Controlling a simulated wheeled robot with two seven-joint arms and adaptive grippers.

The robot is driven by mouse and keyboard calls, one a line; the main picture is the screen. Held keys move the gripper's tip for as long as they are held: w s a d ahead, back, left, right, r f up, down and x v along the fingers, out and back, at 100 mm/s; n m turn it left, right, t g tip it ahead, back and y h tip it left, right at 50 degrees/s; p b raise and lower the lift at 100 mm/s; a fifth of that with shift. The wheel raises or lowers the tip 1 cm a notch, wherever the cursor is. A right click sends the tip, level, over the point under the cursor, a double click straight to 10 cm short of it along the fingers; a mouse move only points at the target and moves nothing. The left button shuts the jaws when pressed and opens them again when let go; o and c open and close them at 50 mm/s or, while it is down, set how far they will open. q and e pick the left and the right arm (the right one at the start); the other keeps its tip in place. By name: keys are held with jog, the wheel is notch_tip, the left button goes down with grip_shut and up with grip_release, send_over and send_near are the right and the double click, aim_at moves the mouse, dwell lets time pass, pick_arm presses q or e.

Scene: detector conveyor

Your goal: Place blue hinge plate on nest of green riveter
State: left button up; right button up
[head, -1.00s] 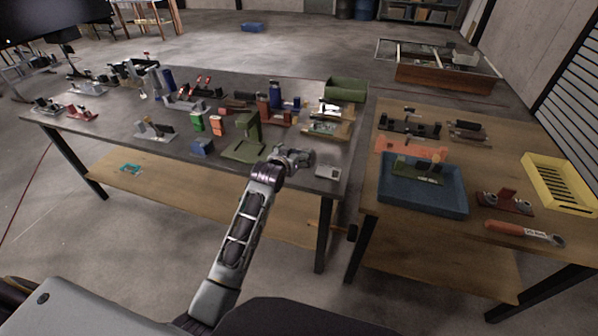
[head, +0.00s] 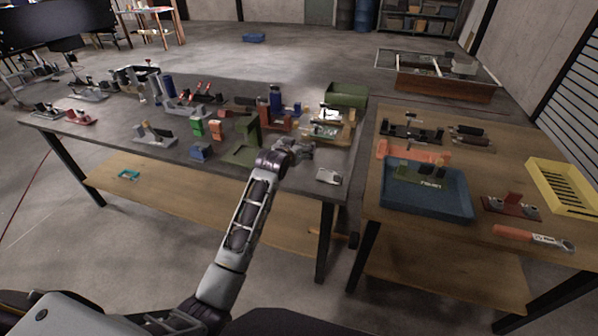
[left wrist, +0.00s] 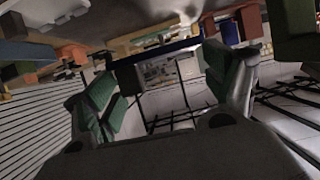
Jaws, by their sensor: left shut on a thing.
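The green riveter (head: 243,152) stands near the front of the grey table, olive green with a flat base and an upright column. My left gripper (head: 308,149) is just right of it over the table and partly covers it. In the left wrist view, my left gripper (left wrist: 165,72) is shut on the blue hinge plate (left wrist: 155,52), a dark blue bar spanning between the green-padded fingers. In the head view the plate is hidden or too small to tell. The riveter's nest cannot be made out clearly. My right gripper is not in view.
A small grey box (head: 328,176) lies at the table's front right corner. A blue block (head: 201,152) and green and orange blocks stand left of the riveter. A green bin (head: 346,94) is behind. A wooden table (head: 480,165) with a blue tray (head: 425,205) stands right.

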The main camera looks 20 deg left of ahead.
pick_arm(q)
send_over(297, 175)
jog(key=shift+d+f, duration=0.1)
jog(key=shift+f, duration=2.3)
jog(key=shift+f, duration=1.45)
jog(key=shift+f+p, duration=0.35)
jog(key=shift+f, duration=0.55)
jog(key=shift+f, duration=0.1)
jog(key=o, duration=1)
jog(key=shift+f, duration=0.1)
